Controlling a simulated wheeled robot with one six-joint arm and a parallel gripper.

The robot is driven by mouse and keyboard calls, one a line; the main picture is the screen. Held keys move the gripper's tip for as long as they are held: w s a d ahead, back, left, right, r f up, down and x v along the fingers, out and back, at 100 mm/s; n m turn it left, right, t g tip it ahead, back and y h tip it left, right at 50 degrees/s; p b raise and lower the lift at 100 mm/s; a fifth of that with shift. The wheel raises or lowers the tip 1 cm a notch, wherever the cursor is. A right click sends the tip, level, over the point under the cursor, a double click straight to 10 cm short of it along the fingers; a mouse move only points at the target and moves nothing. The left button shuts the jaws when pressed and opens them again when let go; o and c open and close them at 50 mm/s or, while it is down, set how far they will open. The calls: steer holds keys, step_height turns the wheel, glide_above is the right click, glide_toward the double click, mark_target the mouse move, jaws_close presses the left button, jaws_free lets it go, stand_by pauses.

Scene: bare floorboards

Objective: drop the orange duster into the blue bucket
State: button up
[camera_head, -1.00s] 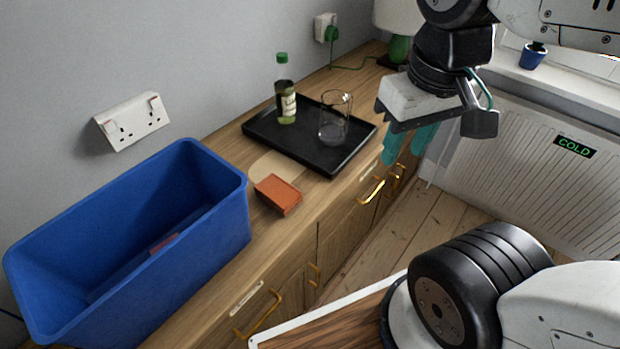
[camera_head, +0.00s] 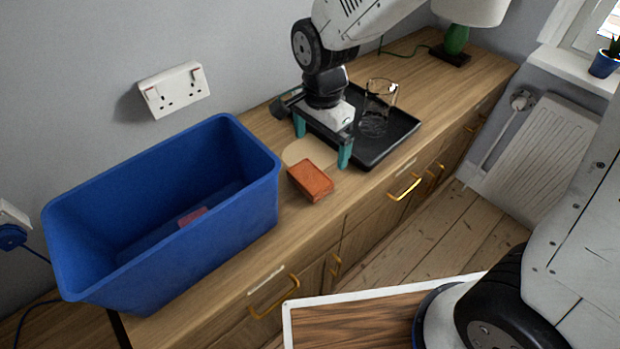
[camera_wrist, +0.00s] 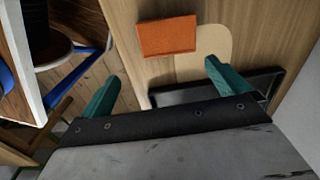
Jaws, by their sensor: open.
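The orange duster (camera_head: 311,181) lies flat on the wooden counter, partly over a pale round-ended board, between the blue bucket and the black tray. It also shows in the wrist view (camera_wrist: 167,37), beyond my fingertips. The blue bucket (camera_head: 185,251) stands on the counter at the left, with a small reddish item (camera_head: 192,216) on its floor. My gripper (camera_head: 322,148) is open and empty above the counter, behind the duster and by the tray's near-left end. Its two teal fingers are spread wide, also in the wrist view (camera_wrist: 160,82).
The black tray (camera_head: 385,155) holds a clear glass jug (camera_head: 377,108) close to my wrist. A pale board (camera_head: 305,152) lies by the duster. A lamp (camera_head: 457,38) stands at the far end. A wall socket (camera_head: 174,90) is behind the bucket.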

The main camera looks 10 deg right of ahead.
mark_target(310, 175)
steer(key=shift+w+a+f+m, duration=0.1)
steer(key=shift+a+f+m, duration=0.1)
steer(key=shift+a+f, duration=0.35)
steer(key=shift+w+a+f+m, duration=0.1)
steer(key=shift+a+f+m, duration=0.15)
steer(key=shift+f, duration=0.35)
steer(key=f, duration=0.7)
steer(key=shift+w+a+f, duration=0.1)
steer(key=shift+a+f, duration=0.1)
steer(key=shift+f, duration=0.15)
steer(key=c, duration=0.7)
steer(key=shift+r, duration=0.1)
